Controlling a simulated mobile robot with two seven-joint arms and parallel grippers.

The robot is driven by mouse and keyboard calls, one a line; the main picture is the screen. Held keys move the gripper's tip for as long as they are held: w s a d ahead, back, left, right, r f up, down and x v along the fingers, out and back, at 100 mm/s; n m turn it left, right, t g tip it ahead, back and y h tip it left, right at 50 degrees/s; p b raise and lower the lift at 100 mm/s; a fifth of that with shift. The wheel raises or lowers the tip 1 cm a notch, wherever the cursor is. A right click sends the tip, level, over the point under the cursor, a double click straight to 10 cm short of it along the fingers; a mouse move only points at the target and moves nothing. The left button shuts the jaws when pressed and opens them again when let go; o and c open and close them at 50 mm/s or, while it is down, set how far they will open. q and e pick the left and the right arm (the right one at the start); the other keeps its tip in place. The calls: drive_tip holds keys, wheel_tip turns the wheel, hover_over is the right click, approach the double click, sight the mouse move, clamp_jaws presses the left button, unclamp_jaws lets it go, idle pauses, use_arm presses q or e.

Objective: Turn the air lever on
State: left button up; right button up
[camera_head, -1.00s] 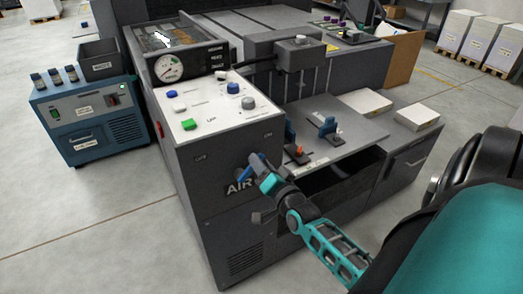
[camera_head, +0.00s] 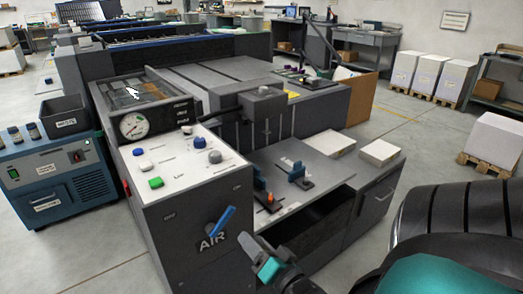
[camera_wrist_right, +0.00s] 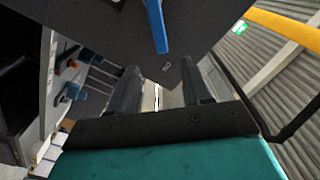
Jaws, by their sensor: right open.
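The blue lever (camera_wrist_right: 157,25) shows beyond the fingertips, at the top of that view. My left gripper is not in view.
Above the lever is a white panel (camera_head: 180,147) with coloured knobs and a gauge (camera_head: 134,126). A shelf with blue and orange clamps (camera_head: 297,172) juts out to the right. A blue unit (camera_head: 50,170) stands at the left. Floor is clear in front.

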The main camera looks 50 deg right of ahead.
drive_tip(key=shift+v, duration=1.4)
drive_tip(key=shift+a, duration=0.1)
